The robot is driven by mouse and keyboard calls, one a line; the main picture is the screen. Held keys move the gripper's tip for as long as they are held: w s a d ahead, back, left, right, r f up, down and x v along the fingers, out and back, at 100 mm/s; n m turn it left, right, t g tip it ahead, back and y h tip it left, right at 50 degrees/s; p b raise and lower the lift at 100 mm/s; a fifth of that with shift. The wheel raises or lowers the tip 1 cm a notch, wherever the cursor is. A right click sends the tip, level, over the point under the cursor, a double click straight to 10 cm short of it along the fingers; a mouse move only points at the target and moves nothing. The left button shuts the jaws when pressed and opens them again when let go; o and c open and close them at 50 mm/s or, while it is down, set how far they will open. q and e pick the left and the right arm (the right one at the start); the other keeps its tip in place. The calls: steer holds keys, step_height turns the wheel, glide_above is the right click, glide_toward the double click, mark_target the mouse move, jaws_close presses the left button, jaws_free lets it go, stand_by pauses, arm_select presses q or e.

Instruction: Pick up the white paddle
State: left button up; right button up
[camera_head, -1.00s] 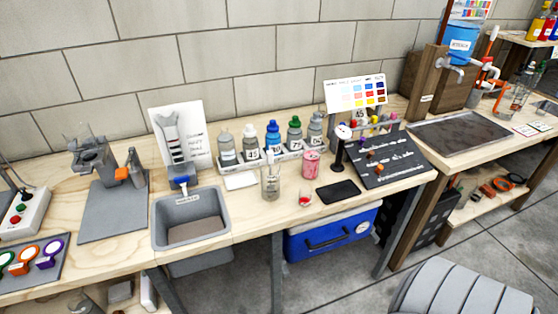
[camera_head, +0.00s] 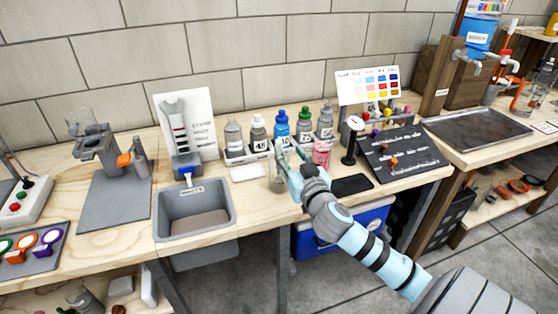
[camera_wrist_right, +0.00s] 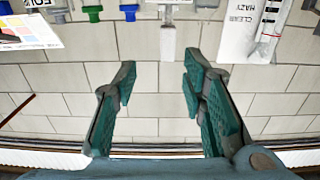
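No thing is plainly a white paddle. The nearest match is a white round disc (camera_head: 355,122) on a black stand, right of the pink can; I cannot tell if it is a paddle. My right gripper (camera_head: 292,154) is over the bench by the glass beaker, left of the disc. In the right wrist view this gripper (camera_wrist_right: 160,68) has its fingers apart with nothing between them. My left gripper is out of view.
A glass beaker (camera_head: 277,182) stands close to my right gripper. Several capped bottles (camera_head: 282,128) stand in a white rack behind it, beside a pink can (camera_head: 321,154). A grey sink (camera_head: 193,190) is left. A black tablet (camera_head: 352,184) and dark sloped board (camera_head: 400,150) are right.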

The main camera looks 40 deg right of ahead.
mark_target(280, 143)
steer(key=x, duration=0.4)
steer(key=a+x, duration=0.1)
steer(key=x, duration=0.2)
steer(key=shift+w, duration=0.15)
steer(key=shift+r, duration=0.1)
jaws_close()
